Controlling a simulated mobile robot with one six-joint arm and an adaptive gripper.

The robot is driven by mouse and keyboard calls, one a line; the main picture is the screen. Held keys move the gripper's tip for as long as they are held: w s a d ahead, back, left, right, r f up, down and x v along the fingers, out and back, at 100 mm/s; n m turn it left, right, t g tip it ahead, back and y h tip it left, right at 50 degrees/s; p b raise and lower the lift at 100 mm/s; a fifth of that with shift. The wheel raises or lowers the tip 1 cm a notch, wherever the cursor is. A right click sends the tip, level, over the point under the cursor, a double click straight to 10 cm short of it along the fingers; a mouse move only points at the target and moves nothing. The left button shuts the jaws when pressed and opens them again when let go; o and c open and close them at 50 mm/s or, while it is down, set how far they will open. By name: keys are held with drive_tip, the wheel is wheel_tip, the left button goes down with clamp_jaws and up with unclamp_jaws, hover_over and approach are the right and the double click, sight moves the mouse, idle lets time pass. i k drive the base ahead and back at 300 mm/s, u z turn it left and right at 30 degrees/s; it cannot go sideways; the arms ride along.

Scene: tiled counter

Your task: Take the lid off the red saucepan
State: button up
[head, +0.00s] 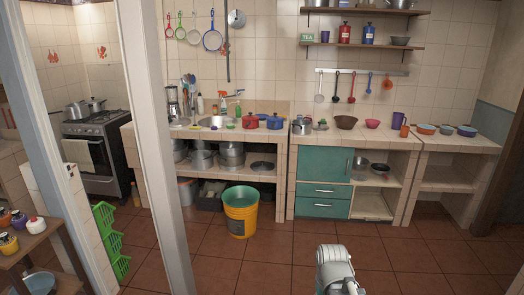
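The red saucepan (250,122) stands upright on the tiled counter (283,143), to the right of the sink. It is small in the head view, and a red lid appears to sit on top of it. A blue pot (275,122) stands close beside it on the right. Part of my arm shows at the bottom of the head view, far in front of the counter. My gripper is not in view.
A yellow bucket (240,212) stands on the floor in front of the counter. A silver pot (302,127) and bowls stand to the right. A white post (158,150) blocks part of the left side. Open tiled floor (280,250) lies before the counter.

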sight(250, 117)
drive_tip(key=z, duration=0.05)
drive_tip(key=i, duration=3.6)
drive_tip(key=u, duration=1.4)
